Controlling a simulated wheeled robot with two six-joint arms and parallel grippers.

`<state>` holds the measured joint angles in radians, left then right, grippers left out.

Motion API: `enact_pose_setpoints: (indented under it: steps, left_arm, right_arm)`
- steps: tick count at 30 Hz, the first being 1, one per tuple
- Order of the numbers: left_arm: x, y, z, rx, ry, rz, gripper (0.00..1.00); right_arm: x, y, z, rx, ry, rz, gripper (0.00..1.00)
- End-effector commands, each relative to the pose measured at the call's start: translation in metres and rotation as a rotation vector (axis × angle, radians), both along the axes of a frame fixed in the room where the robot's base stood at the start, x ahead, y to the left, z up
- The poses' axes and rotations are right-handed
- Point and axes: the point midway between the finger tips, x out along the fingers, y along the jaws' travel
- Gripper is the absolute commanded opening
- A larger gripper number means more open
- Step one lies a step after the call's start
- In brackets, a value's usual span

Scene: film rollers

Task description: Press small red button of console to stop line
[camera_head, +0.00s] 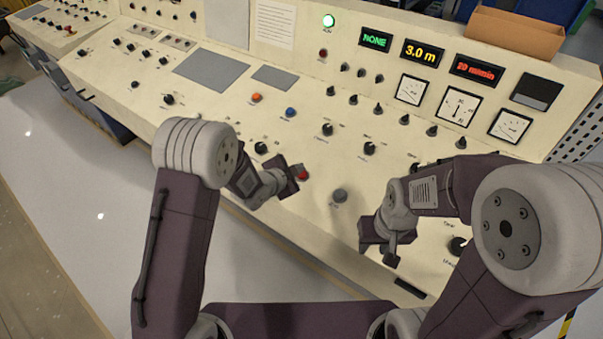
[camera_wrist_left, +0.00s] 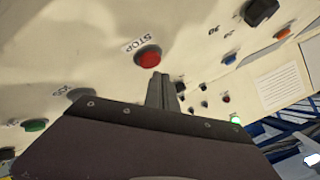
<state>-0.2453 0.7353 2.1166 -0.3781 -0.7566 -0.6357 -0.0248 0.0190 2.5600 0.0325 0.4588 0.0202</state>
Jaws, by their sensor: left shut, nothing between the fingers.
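The console (camera_head: 215,115) is a cream panel with dials and buttons. Its red button (camera_head: 303,174) sits on the sloped front panel. In the left wrist view the red button (camera_wrist_left: 148,57) is round, with the word STOP printed beside it. My left gripper (camera_head: 295,176) is right next to the button, and its shut, empty fingers (camera_wrist_left: 163,88) point at the panel just beside it. I cannot tell whether they touch the panel. My right gripper (camera_head: 385,245) hangs over the lower right of the console, and its finger gap is not clear.
A grey button (camera_head: 340,196) lies to the right of the red one. Orange (camera_head: 257,97) and blue (camera_head: 290,112) buttons and several black knobs stand above. A lit green lamp (camera_head: 328,21) and gauges (camera_head: 459,106) fill the upright panel. A cardboard box (camera_head: 515,28) sits on top.

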Motion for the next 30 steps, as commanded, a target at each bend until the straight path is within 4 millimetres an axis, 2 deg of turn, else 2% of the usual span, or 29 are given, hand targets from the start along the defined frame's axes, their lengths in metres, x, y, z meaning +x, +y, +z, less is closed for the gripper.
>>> enact_pose_setpoints:
  steps: [16, 24, 30]
  left_arm:
    - [0.000, 0.000, 0.000, 0.000, 0.000, 0.000, 0.00]
    - [0.001, -0.001, -0.009, 0.000, 0.000, 0.000, 0.00]
    - [0.001, -0.001, -0.008, 0.000, 0.000, 0.000, 0.00]
  right_arm:
    - [0.000, 0.000, 0.000, 0.000, 0.000, 0.000, 0.36]
    - [0.000, 0.000, -0.010, 0.000, 0.000, 0.000, 0.36]
    - [0.000, 0.000, -0.009, 0.000, 0.000, 0.000, 0.36]
